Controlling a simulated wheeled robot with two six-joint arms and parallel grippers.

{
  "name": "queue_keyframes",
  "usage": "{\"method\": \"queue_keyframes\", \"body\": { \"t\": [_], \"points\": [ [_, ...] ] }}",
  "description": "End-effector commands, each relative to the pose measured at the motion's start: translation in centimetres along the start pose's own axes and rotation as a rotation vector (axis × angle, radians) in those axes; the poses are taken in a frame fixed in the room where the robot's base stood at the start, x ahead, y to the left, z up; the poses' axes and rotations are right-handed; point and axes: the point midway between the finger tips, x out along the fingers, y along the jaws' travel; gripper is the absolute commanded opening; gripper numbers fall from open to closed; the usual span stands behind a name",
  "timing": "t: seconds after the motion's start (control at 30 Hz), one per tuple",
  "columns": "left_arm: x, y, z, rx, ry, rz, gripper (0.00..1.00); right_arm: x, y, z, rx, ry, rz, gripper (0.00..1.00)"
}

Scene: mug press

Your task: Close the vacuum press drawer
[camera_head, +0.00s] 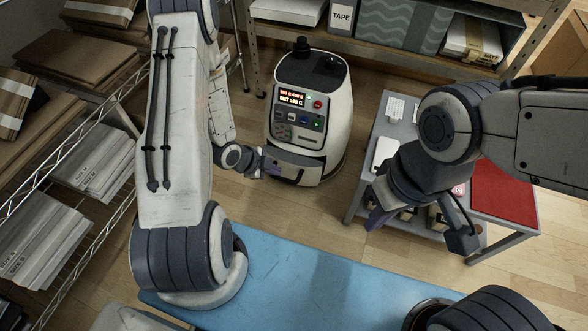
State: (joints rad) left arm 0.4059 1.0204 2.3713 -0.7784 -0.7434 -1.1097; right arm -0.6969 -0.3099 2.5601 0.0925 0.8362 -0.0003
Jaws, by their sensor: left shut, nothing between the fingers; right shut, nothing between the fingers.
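The vacuum press (338,105) is a rounded white machine with a dark top, standing on the floor at the upper middle. Its front has a lit display and several buttons. The drawer (310,172) is low on the front, with a dark front edge; I cannot tell how far out it stands. My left gripper (272,164) is shut and empty at the left end of the drawer front, touching it or very close. My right gripper (376,218) is shut and empty, pointing down in front of the grey cart, away from the press.
A grey cart (357,190) with a red mat (503,196) stands right of the press. A blue surface (300,275) lies in front. Wire shelves (95,95) with paper stacks are at left, and a shelf with boxes (400,25) is behind. Wooden floor between is clear.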

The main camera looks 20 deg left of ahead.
Motion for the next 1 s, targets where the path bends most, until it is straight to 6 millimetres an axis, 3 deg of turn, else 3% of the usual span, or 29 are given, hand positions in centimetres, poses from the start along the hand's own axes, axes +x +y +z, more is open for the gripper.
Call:
{"method": "queue_keyframes", "body": {
  "t": [0.27,0.67,0.8,1.0],
  "points": [
    [2.6,0.8,0.6,0.013,0.036,-0.024,0.0,1.4,0.1,0.1,0.0,0.0,0.0,0.0],
    [11.0,0.7,0.3,0.013,0.035,-0.023,0.0,6.1,0.4,0.3,0.0,0.0,0.0,0.0],
    [11.9,-1.6,0.3,0.013,0.033,-0.03,0.0,7.0,0.5,0.4,0.0,0.0,0.0,0.0],
    [12.4,-3.0,0.2,0.01,0.033,-0.026,0.0,7.5,0.5,0.4,0.0,0.0,0.0,0.0]
  ]
}}
